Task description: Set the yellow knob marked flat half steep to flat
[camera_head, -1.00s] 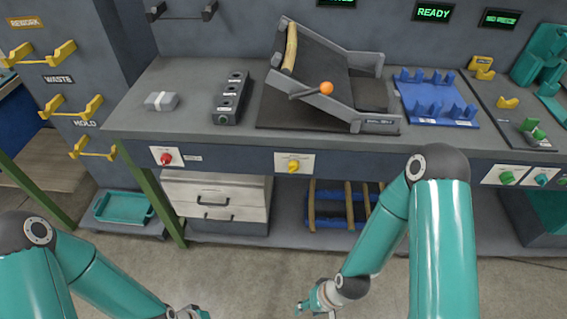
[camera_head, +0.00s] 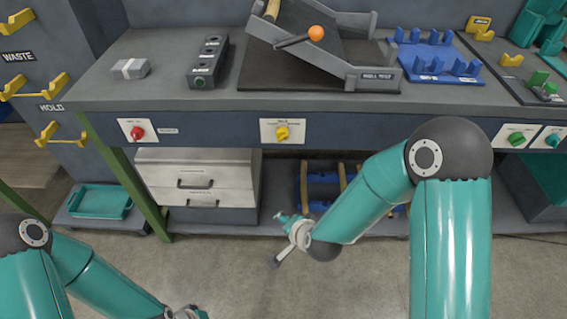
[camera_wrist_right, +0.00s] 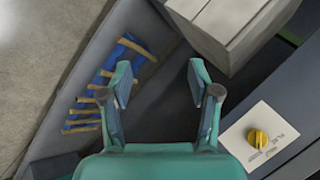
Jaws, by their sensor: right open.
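The yellow knob (camera_head: 283,133) sits on a white label plate (camera_head: 268,125) on the front face of the bench. It also shows in the right wrist view (camera_wrist_right: 258,138), at lower right, on its white plate with small lettering. The lettering is too small to read surely. My right gripper (camera_wrist_right: 160,75) is open and empty in the right wrist view, with the knob apart from it, to the right of the fingers. In the head view my right gripper (camera_head: 277,240) is below the knob, in front of the bench. My left gripper (camera_head: 187,313) is at the bottom edge, mostly cut off.
A red knob (camera_head: 137,133) is at left on the bench front, and green knobs (camera_head: 516,139) are at right. A drawer unit (camera_head: 200,176) and a blue rack with wooden rods (camera_head: 322,188) stand below. The tilted ramp (camera_head: 330,50) with an orange ball handle is above.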

